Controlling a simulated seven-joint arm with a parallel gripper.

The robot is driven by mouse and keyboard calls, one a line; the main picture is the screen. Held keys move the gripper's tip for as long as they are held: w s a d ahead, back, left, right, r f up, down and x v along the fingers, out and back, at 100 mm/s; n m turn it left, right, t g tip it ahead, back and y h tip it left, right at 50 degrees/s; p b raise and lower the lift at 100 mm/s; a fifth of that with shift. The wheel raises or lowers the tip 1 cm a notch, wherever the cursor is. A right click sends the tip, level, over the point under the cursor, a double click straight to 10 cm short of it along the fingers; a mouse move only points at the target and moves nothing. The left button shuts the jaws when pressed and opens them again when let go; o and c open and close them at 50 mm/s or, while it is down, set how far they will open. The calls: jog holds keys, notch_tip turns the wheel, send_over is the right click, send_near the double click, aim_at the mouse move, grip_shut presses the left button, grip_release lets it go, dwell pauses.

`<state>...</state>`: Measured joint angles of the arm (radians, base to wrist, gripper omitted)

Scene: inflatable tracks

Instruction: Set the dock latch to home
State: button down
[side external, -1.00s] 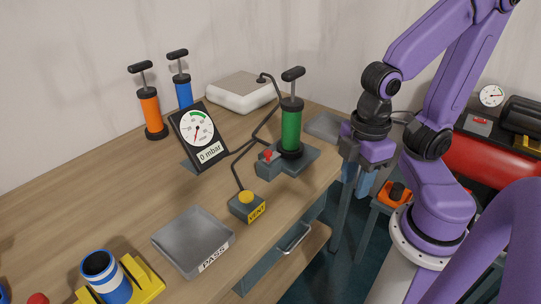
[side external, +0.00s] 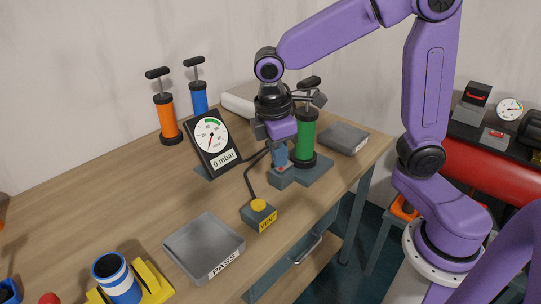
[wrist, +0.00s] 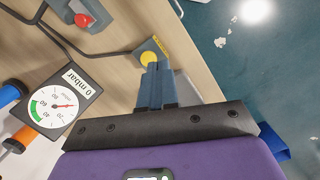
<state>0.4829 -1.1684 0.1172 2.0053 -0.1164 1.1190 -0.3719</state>
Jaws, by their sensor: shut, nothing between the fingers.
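The green pump (side external: 305,135) stands upright in the grey dock (side external: 318,172) near the table's right edge. The dock latch is a small red lever on a grey block (side external: 281,180) at the dock's front left; in the side view it is mostly hidden by my fingers. The red latch (wrist: 84,19) shows at the upper left of the wrist view, apart from my fingers there. My gripper (side external: 280,165) is shut and empty, pointing down just above the latch block. Its closed fingertips (wrist: 158,66) are also in the wrist view.
The gauge (side external: 211,139) reads 0 mbar. The yellow vent button (side external: 258,205) sits in front of the latch block, with a hose behind it. The PASS tray (side external: 204,247), orange pump (side external: 166,120) and blue pump (side external: 198,93) are further left. A grey tray (side external: 343,138) lies behind the dock.

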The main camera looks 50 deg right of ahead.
jog(key=w+d+f, duration=0.1)
jog(key=w+d, duration=0.1)
jog(key=w, duration=0.5)
jog(key=w+d+f+g+h, duration=0.1)
jog(key=w+d, duration=0.1)
jog(key=w, duration=0.6)
jog(key=shift+w+d+g+h, duration=0.25)
jog(key=shift+d+g+h, duration=0.05)
jog(key=shift+d, duration=0.1)
jog(key=shift+f, duration=0.1)
send_over(276, 170)
jog(key=a, duration=0.2)
jog(key=shift+f, duration=5.1)
jog(key=shift+w+d, duration=0.25)
jog(key=shift+w, duration=0.15)
